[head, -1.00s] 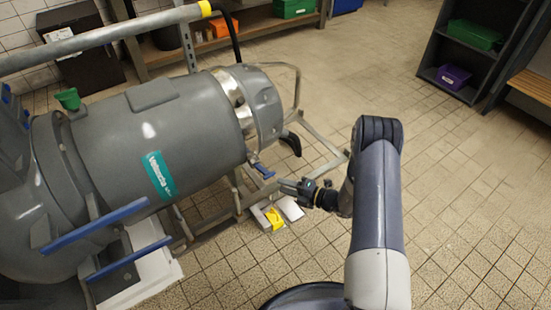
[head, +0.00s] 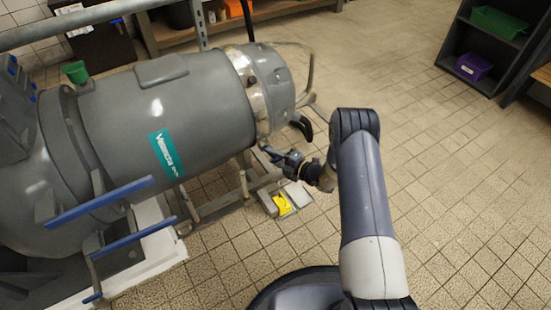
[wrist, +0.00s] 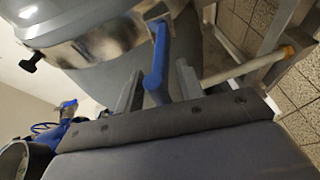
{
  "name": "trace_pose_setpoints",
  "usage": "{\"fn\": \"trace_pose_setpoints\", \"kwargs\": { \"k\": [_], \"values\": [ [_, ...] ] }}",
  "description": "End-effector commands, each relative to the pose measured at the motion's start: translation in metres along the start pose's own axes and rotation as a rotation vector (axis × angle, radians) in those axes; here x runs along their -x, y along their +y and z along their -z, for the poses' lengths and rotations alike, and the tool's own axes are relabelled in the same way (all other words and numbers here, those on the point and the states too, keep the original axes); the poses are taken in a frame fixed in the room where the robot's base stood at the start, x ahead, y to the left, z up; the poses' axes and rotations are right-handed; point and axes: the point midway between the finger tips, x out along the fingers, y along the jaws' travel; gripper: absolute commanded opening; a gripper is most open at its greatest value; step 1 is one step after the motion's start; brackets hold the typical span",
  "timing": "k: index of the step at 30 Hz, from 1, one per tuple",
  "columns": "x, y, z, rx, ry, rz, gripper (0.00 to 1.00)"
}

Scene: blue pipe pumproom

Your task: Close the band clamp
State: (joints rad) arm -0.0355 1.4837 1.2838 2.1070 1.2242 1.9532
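The band clamp (head: 250,84) is a shiny metal band around the grey vessel (head: 150,120) near its right end. Its blue lever (wrist: 157,62) hangs down from the band in the wrist view. It shows small at the band's lower edge in the head view, close to my gripper (head: 277,156). In the wrist view my gripper (wrist: 158,88) is open, with the lever between its two fingers and gaps visible on both sides. Whether the lever's lower end touches the gripper is hard to tell.
A metal frame with rails (head: 240,190) stands below the vessel. Blue bars (head: 110,203) stick out at the vessel's left. The tiled floor (head: 450,190) on the right is clear.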

Motion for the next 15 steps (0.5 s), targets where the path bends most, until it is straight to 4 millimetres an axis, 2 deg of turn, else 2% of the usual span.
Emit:
{"fn": "trace_pose_setpoints", "kwargs": {
  "k": [8, 15],
  "values": [
    [-0.0014, 0.0003, 0.0001, 0.0, 0.0, 0.0, 0.36],
    [-0.0012, 0.0004, 0.0, 0.001, 0.0, 0.0, 0.16]
  ]
}}
